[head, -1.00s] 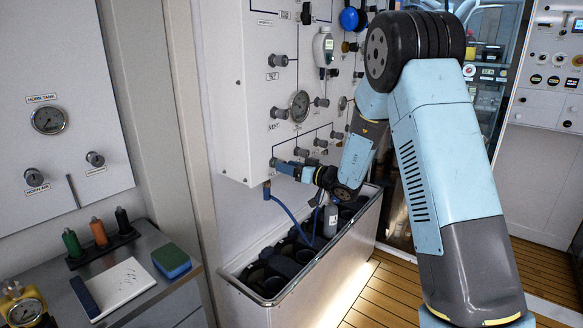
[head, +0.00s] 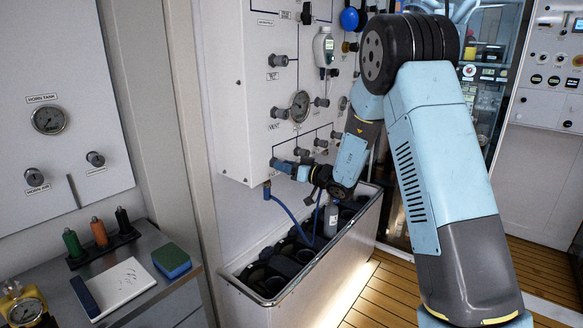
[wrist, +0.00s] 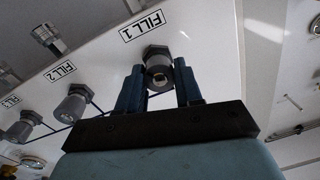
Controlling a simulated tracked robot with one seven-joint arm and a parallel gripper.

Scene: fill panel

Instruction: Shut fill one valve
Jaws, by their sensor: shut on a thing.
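The fill one valve (wrist: 157,62) is a grey round knob on the white panel, under the label "FILL 1" (wrist: 141,25) in the wrist view. My gripper (wrist: 160,85) has one blue finger on each side of this knob and is shut on it. In the head view my gripper (head: 282,166) reaches the lower left corner of the panel front, and its fingers and wrist hide the knob there. The panel (head: 262,100) stands upright.
The fill two knob (wrist: 70,105) and another fill knob (wrist: 22,130) stick out beside it. A blue hose (head: 290,212) hangs just below, above a trough of cylinders (head: 262,293). A gauge (head: 300,106) sits higher on the panel.

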